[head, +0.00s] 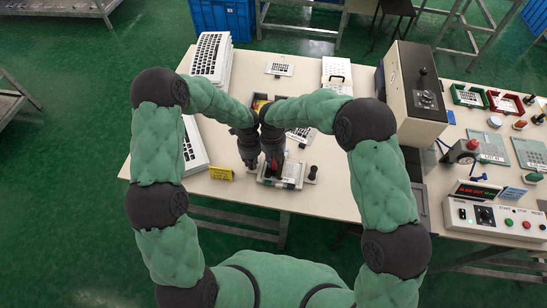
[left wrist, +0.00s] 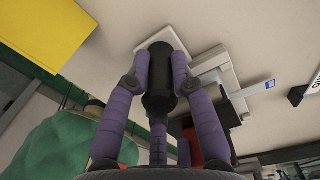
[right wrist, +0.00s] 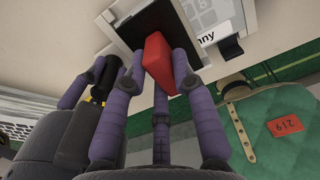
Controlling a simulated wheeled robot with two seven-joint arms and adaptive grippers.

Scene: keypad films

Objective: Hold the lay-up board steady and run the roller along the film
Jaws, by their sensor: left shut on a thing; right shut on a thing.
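The lay-up board (head: 292,182) is a small pale plate near the table's front edge. It also shows in the right wrist view (right wrist: 92,8), with a dark panel and a printed card (right wrist: 205,18). My left gripper (head: 250,163) is shut on an upright black knob (left wrist: 158,80), which stands on a small white base (left wrist: 166,42) at the board's left side. My right gripper (head: 273,164) is shut on a red handle (right wrist: 157,62), seemingly the roller's, over the dark panel. The roller's working end and the film cannot be made out. The two grippers are close together.
A yellow sign (head: 220,173) lies left of the board. Another black knob (head: 312,173) stands at its right. Keypad stacks (head: 211,58) stand at the back left. Bare table (head: 335,165) lies right of the board.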

